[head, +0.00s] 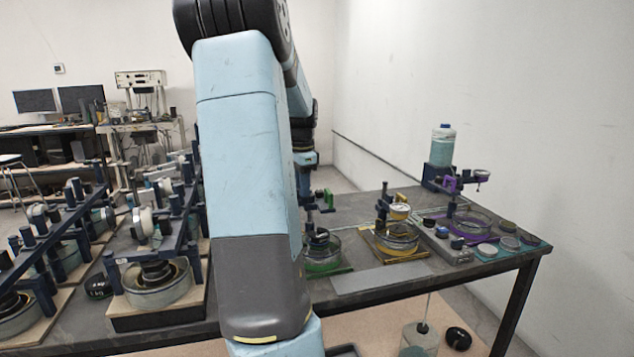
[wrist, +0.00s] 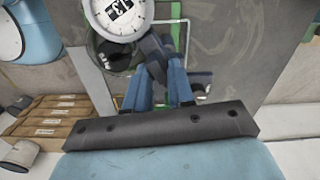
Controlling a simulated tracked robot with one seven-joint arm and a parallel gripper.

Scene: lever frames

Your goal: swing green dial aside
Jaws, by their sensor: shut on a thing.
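The green dial's round white face (wrist: 118,14) shows at the top of the wrist view, next to green edging. My gripper (wrist: 156,66) has its two blue fingers closed together just below and right of the face. They are shut on a dark part beside the dial, which I take to be its arm. In the head view my arm covers most of the gripper. The green bracket (head: 329,198) and the stand's green base (head: 325,267) show just right of my arm, with a clear round dish on the base.
A yellow-based stand (head: 398,236) and a purple stand (head: 455,205) are to the right on the dark table (head: 385,280). A bottle (head: 442,147) stands at the back. Navy lever frames (head: 155,240) fill the left. A bare grey plate lies in front of the yellow stand.

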